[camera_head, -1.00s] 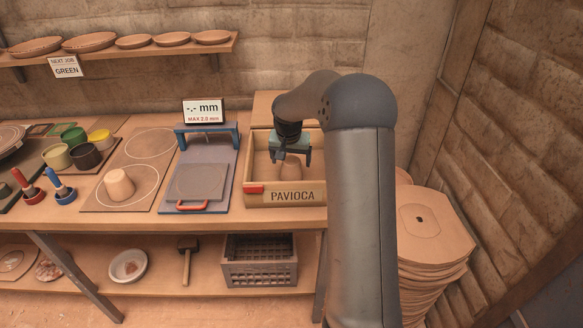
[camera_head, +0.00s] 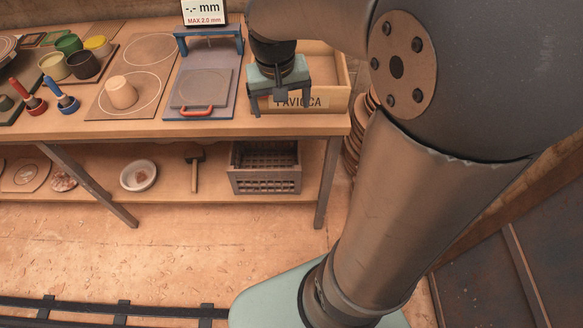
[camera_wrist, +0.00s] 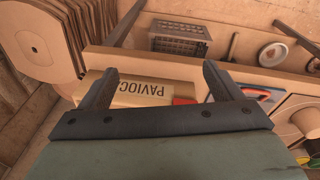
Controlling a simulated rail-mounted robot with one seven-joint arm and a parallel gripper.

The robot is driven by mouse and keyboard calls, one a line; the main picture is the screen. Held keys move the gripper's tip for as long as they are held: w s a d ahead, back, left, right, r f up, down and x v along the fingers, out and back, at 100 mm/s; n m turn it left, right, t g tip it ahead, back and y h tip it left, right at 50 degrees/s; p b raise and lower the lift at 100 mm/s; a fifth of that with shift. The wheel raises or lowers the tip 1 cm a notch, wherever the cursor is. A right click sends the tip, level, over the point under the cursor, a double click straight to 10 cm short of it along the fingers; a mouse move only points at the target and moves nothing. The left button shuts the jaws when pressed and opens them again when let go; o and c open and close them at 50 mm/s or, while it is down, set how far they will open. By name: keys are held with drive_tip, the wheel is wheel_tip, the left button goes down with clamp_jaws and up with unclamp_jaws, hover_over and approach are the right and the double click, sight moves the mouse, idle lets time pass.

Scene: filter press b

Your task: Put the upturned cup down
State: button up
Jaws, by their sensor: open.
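A beige cup (camera_head: 122,92) stands wide end down, inside the near white circle of a board (camera_head: 104,109) on the bench. In the head view my gripper (camera_head: 282,102) hangs in front of the wooden box (camera_head: 335,97) marked PAVIOCA, to the right of the cup and well apart from it. The gripper is open, with nothing between its fingers in the wrist view (camera_wrist: 157,80).
A gauge stand (camera_head: 208,81) with a red-handled plate stands between the cup's board and the box. Paint pots (camera_head: 82,66) and stamps (camera_head: 61,96) are left of the cup. A grey crate (camera_head: 265,167) sits on the lower shelf. The far white circle is empty.

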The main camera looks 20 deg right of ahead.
drive_tip(key=s+a+f+n, duration=0.1)
drive_tip(key=s+a+f, duration=0.1)
drive_tip(key=s, duration=0.5)
drive_tip(key=s+a+f+n+y, duration=0.1)
drive_tip(key=s+a, duration=0.1)
drive_tip(key=s, duration=0.6)
drive_tip(key=shift+s+a+f+n+g, duration=0.15)
drive_tip(key=shift+s+f+n+g, duration=0.15)
drive_tip(key=shift+f+g, duration=0.1)
